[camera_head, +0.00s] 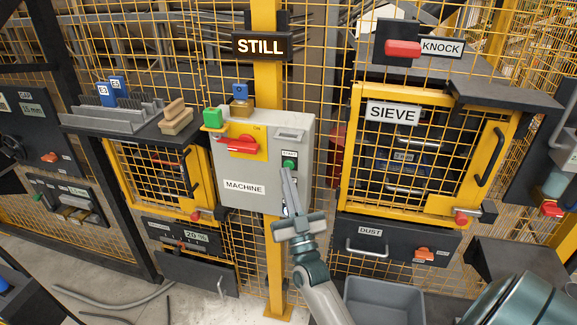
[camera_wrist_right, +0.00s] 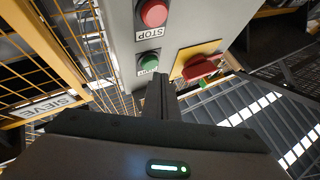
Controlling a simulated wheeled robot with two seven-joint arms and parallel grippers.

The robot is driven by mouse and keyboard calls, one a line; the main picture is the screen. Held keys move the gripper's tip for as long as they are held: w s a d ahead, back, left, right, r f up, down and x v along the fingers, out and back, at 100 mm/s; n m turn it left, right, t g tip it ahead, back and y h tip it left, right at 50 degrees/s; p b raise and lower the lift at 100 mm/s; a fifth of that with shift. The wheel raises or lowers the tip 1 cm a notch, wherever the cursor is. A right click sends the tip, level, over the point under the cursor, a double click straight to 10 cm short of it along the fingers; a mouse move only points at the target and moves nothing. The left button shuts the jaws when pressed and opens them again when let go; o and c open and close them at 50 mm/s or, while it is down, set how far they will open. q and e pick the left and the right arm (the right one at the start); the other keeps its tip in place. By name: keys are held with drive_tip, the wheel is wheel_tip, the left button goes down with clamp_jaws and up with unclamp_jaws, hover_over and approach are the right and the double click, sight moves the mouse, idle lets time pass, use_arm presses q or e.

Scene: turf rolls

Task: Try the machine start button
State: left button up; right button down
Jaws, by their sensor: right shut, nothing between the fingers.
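The grey machine box (camera_head: 238,202), labelled MACHINE, is mounted on the yellow post. The green start button (camera_head: 288,165) is on its right part, under a START label; it also shows in the right wrist view (camera_wrist_right: 148,62). My right gripper (camera_head: 287,177) is shut and empty, its tips just below the button in the head view. In the wrist view the tips (camera_wrist_right: 160,80) are beside the START label and partly cover it. I cannot tell whether they touch the panel. The button itself is uncovered. My left gripper is not in view.
A red stop button (camera_wrist_right: 153,12) and a red handle on a yellow plate (camera_wrist_right: 201,68) share the box. A STILL sign (camera_head: 262,46) hangs above. The SIEVE cage door (camera_head: 350,150) stands to the right, with a grey bin (camera_head: 385,292) below. Yellow mesh surrounds the box.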

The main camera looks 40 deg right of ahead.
drive_tip(key=shift+s+a+p, duration=0.8)
drive_tip(key=shift+s+a, duration=0.85)
drive_tip(key=shift+a, duration=0.3)
